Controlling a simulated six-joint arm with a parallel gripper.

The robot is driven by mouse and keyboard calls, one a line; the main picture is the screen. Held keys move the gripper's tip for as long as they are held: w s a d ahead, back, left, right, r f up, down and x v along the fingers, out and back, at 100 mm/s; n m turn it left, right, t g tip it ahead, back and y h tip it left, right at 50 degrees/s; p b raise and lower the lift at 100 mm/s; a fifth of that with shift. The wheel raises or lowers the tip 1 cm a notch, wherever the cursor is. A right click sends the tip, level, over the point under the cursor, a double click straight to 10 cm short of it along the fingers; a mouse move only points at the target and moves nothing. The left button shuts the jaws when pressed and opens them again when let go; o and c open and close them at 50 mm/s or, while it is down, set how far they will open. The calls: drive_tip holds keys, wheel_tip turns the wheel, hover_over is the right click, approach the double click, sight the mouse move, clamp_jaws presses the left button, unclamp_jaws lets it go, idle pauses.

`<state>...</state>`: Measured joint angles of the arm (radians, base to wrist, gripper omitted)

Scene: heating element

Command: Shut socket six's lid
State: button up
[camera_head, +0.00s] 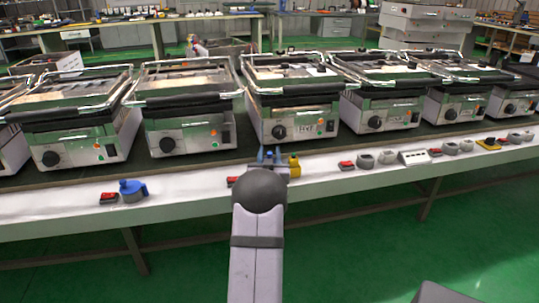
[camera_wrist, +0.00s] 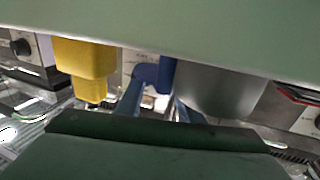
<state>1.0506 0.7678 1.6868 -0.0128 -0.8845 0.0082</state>
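My gripper (camera_head: 269,157) is at the front edge of the bench, beside a yellow socket (camera_head: 294,166), with its two light-blue fingers apart. In the wrist view my gripper (camera_wrist: 157,100) reaches toward a darker blue part (camera_wrist: 152,74); I cannot tell whether it touches it. A grey rounded socket body (camera_wrist: 218,92) is close on one side and the yellow socket (camera_wrist: 85,65) on the other. Another blue socket (camera_head: 132,188) sits further left. No socket numbers are readable, so I cannot tell which is socket six or how its lid stands. My wrist hides part of this area.
Several grey sockets (camera_head: 364,160) and a white switch block (camera_head: 414,157) line the bench edge to the right. Red switches (camera_head: 233,181) sit among the sockets. Several contact grills (camera_head: 290,110) stand behind.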

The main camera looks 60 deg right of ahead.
clamp_jaws()
drive_tip(key=shift+t, duration=0.3)
drive_tip(key=shift+w+a+r+n+t+y, duration=0.15)
drive_tip(key=shift+w+n+t+y, duration=0.1)
drive_tip(key=shift+n+t+y, duration=0.45)
drive_tip(key=shift+w+a+n+t+y, duration=0.15)
drive_tip(key=shift+w+n+t+y, duration=0.1)
drive_tip(key=shift+n+t+y, duration=0.45)
drive_tip(key=shift+w+a+n+t+y+p, duration=0.2)
drive_tip(key=shift+n+t+y+p, duration=0.4)
drive_tip(key=shift+t+p, duration=0.1)
drive_tip(key=shift+w+a+n+t+y, duration=0.2)
drive_tip(key=shift+n+t+y, duration=0.1)
drive_tip(key=shift+y, duration=0.1)
unclamp_jaws()
